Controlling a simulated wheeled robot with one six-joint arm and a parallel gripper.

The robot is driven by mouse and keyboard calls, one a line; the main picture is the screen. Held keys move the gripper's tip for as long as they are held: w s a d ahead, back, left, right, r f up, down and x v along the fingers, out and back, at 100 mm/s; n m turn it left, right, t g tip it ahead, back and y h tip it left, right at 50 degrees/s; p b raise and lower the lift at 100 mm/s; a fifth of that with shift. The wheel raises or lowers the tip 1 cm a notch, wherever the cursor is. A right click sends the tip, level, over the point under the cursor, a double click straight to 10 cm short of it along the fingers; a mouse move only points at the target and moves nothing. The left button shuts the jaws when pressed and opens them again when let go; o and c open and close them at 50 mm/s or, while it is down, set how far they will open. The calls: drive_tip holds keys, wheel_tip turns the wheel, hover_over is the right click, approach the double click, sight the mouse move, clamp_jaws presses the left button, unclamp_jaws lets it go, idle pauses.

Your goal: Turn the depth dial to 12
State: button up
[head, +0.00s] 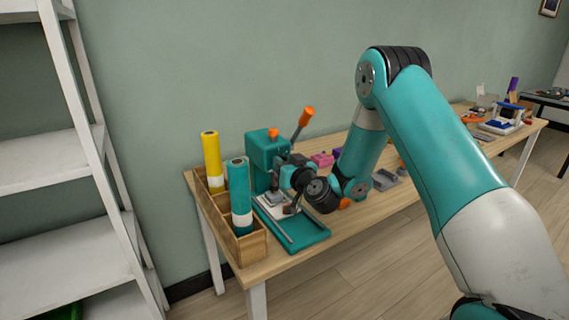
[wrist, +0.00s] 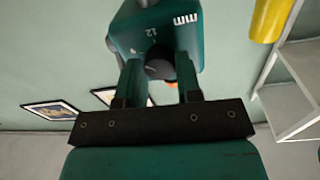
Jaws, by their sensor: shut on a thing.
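The teal press (head: 264,152) stands at the left end of the wooden table, with an orange-tipped lever and a teal base. In the wrist view its teal head (wrist: 180,22) shows a white "12", a small white mark and "mm". The dark round depth dial (wrist: 158,69) sits just below the "12". My gripper (wrist: 158,65) is shut on the dial, one teal finger on each side. The dial's pointer is too small to read. In the head view my wrist is in front of the press and hides the dial.
A wooden box (head: 246,246) with a yellow roll (head: 212,155) and a teal roll (head: 239,190) stands close left of the press. Pink blocks (head: 322,160) and a grey tray (head: 384,180) lie to the right. A white shelf (head: 60,165) stands at the left.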

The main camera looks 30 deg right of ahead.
drive_tip(key=shift+d+m+p, duration=0.1)
drive_tip(key=shift+m+p, duration=0.4)
drive_tip(key=shift+m, duration=4.3)
drive_tip(key=shift+y, duration=0.3)
drive_tip(key=o, duration=0.9)
drive_tip(key=shift+o, duration=0.2)
drive_tip(key=shift+s, duration=0.1)
